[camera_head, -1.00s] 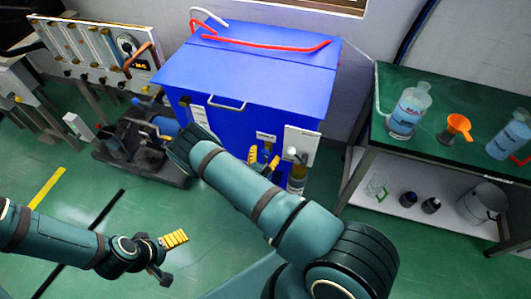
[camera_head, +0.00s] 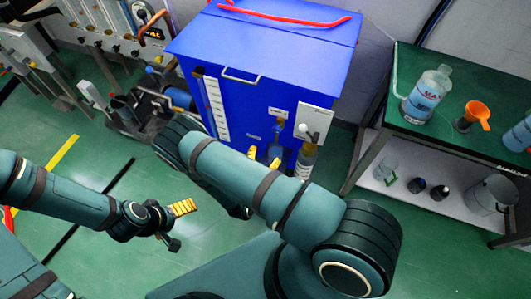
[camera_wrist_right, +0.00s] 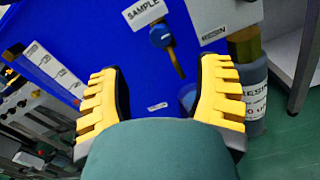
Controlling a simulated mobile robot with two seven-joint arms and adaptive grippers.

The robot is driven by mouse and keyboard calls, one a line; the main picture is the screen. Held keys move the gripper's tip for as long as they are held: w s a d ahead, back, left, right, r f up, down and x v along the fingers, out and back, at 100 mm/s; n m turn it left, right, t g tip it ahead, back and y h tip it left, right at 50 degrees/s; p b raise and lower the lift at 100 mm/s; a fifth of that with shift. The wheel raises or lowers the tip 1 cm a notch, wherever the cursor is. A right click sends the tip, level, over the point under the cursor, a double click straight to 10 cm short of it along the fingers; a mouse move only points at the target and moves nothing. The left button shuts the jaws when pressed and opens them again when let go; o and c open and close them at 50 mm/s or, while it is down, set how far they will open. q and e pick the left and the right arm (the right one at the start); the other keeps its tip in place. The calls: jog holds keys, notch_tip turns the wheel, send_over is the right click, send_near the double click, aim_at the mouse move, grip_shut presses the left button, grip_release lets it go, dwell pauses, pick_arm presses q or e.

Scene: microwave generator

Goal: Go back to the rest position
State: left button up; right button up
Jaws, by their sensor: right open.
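My right gripper (camera_head: 264,160) is open and empty in front of the blue cabinet (camera_head: 290,70), partly hidden behind my right forearm in the head view. In the right wrist view its two yellow-padded fingers (camera_wrist_right: 160,97) stand apart, with the cabinet's blue front, a SAMPLE label (camera_wrist_right: 145,13) and a blue-handled valve (camera_wrist_right: 162,36) beyond them. My left gripper (camera_head: 177,224) is over the green floor at the left. Its yellow-padded finger and dark finger are apart, with nothing between them.
A green-topped bench (camera_head: 455,145) at the right holds a labelled bottle (camera_head: 426,95) and an orange funnel (camera_head: 474,115). A labelled bottle (camera_wrist_right: 256,95) stands right of the right gripper. Dark equipment (camera_head: 125,125) stands left of the cabinet. The floor near the left gripper is clear.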

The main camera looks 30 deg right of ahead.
dwell(0.3)
jog(key=s+d+f+m+g+y, duration=0.25)
jog(key=s+m+g, duration=0.65)
jog(key=s+g, duration=0.65)
jog(key=s+a+m+g+y, duration=0.3)
jog(key=s+a+m+y, duration=0.1)
jog(key=s+a+y, duration=0.15)
jog(key=w+a+r+m+t+y, duration=0.2)
jog(key=w+a+m+y, duration=0.15)
jog(key=a+y, duration=0.2)
jog(key=w+a+r+m+t+y, duration=0.2)
jog(key=a+r+m+y, duration=0.15)
jog(key=a, duration=0.25)
jog(key=w+d+r+m+t, duration=0.2)
jog(key=w+m+t, duration=0.2)
jog(key=w, duration=0.2)
jog(key=shift+w+r+y, duration=0.2)
jog(key=shift+y, duration=0.1)
jog(key=shift+t, duration=0.25)
